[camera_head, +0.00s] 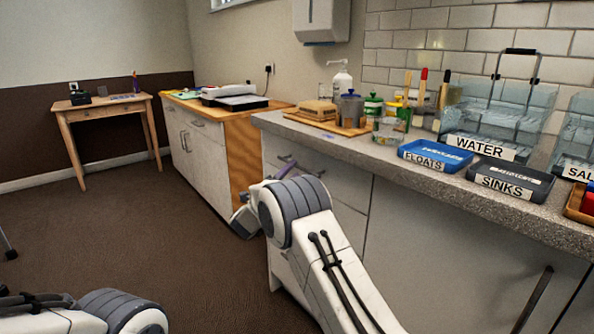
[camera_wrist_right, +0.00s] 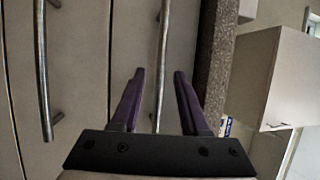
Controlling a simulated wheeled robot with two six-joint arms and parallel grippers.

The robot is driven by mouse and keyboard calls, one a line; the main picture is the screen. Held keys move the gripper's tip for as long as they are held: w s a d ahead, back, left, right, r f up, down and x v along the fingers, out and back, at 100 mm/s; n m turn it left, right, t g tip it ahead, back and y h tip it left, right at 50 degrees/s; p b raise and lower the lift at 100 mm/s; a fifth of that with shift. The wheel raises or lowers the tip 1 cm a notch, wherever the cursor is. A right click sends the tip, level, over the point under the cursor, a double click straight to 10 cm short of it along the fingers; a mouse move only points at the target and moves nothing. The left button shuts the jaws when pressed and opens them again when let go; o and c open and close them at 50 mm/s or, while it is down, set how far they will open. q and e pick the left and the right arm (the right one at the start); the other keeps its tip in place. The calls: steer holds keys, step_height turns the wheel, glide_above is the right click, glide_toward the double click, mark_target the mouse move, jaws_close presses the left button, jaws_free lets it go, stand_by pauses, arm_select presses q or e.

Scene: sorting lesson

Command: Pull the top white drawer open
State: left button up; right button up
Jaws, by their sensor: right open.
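The top white drawer (camera_head: 343,179) is just under the grey counter and looks shut. It also shows in the right wrist view (camera_wrist_right: 182,35), beside the dark counter edge. Its metal bar handle (camera_wrist_right: 162,45) runs between the two purple fingers of my right gripper (camera_wrist_right: 159,74). The fingers are apart, one on each side of the bar in the picture; whether they touch it I cannot tell.
A lower drawer handle (camera_wrist_right: 43,70) lies left of the gripper in the wrist view. The grey counter (camera_head: 400,183) above holds a blue FLOATS tray (camera_head: 435,154), a dark SINKS tray (camera_head: 510,180) and a clear WATER tank (camera_head: 490,148).

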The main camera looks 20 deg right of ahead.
mark_target(297, 167)
steer(key=shift+x, duration=1.8)
jaws_close()
